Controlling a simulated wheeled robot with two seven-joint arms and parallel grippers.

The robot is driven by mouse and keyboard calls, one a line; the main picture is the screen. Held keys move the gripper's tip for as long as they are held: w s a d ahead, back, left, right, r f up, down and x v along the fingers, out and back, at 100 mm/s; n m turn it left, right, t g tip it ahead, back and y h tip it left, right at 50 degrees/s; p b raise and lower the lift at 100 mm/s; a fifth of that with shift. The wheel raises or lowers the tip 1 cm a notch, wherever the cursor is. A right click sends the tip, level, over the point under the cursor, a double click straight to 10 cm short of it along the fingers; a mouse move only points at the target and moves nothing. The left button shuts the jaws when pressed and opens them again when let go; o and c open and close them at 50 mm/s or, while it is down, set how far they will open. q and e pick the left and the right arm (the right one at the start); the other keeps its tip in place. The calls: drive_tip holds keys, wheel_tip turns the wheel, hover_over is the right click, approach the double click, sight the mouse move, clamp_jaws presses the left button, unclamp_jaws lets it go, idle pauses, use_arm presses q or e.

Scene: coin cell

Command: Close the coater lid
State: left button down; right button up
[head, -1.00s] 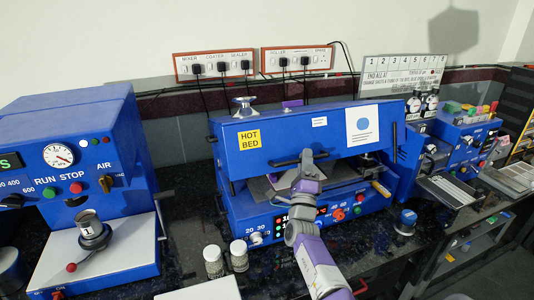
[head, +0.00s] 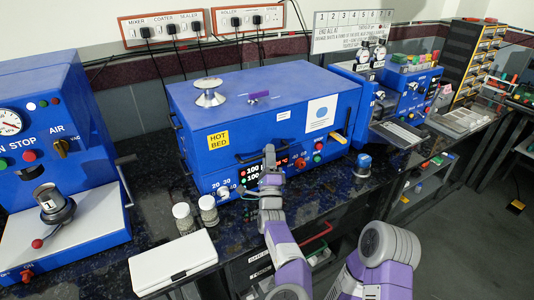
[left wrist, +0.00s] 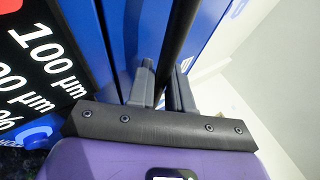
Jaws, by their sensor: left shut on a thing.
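The blue coater lid (head: 265,88) with its yellow HOT BED label lies down, level, over the coater base (head: 213,180) in the head view. No open gap shows along the front, though my arm hides part of the seam. My left gripper (head: 269,154) is at the lid's front, shut on the dark lid handle (head: 248,158). In the left wrist view the black handle bar (left wrist: 178,35) passes between the grey fingers (left wrist: 163,88). My right gripper is not in view.
A silver knob (head: 209,94) and a purple piece (head: 258,95) are on the lid. Two jars (head: 183,218) and a white case (head: 173,262) stand in front at left. A blue-capped pot (head: 363,163) is at right. Blue machines flank the coater.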

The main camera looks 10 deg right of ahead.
use_arm(q)
drive_tip(key=shift+a+f, duration=0.15)
drive_tip(key=shift+f, duration=0.2)
drive_tip(key=c, duration=1.1)
unclamp_jaws()
drive_tip(key=shift+w, duration=0.1)
drive_tip(key=shift+r+p+v, duration=0.2)
drive_tip(key=shift+p+v, duration=0.5)
drive_tip(key=shift+v, duration=3.05)
